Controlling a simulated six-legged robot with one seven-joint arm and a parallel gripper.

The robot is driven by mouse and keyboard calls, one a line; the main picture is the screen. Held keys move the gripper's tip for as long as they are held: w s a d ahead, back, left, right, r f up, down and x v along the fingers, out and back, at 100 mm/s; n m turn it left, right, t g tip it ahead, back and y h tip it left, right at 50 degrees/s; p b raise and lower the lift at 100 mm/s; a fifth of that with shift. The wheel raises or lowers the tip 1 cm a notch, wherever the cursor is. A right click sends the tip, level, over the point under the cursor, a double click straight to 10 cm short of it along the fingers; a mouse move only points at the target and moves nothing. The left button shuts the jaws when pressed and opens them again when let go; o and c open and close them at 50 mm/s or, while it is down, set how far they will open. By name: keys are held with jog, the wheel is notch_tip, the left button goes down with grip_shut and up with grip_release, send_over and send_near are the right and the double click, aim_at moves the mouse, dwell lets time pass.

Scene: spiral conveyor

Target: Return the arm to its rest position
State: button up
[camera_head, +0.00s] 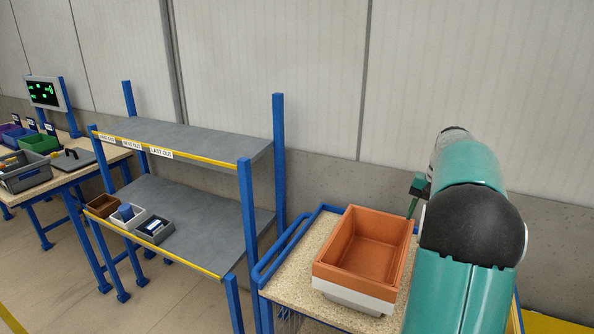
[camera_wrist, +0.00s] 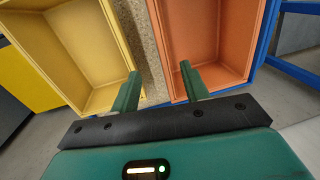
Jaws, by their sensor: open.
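My gripper (camera_wrist: 161,86) is open and empty in the wrist view, its two green fingers spread apart. It hangs over the gap between a yellow bin (camera_wrist: 92,40) on the left and an orange bin (camera_wrist: 207,35) on the right. In the head view one green finger (camera_head: 412,206) shows beside the right rim of the orange bin (camera_head: 365,250). My teal arm covers the right part of the head view and hides the rest of the gripper and the yellow bin. The orange bin looks empty, and so does the visible part of the yellow bin.
The orange bin stands on a speckled cart top (camera_head: 292,272) with a blue rail. Left of it is a blue-framed shelf (camera_head: 205,222) with small boxes (camera_head: 127,215) on its lower deck. A workbench (camera_head: 62,180) stands far left. A pale wall runs behind.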

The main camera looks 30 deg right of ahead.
jog(key=a+r+n+t+h, duration=0.1)
jog(key=a+r+n, duration=0.15)
jog(key=a, duration=1.05)
jog(key=a+r+n+t, duration=0.15)
jog(key=a+r, duration=0.25)
jog(key=a, duration=0.8)
jog(key=s+a+f+n+t, duration=0.1)
jog(key=s+a+f+n, duration=0.2)
jog(key=s+a, duration=0.4)
jog(key=s+a+f+n, duration=0.2)
jog(key=s+a, duration=0.5)
jog(key=a, duration=0.5)
jog(key=shift+s+f+n+t, duration=0.2)
jog(key=shift+f+n+t, duration=0.2)
jog(key=shift+n, duration=0.3)
jog(key=shift+c, duration=1.1)
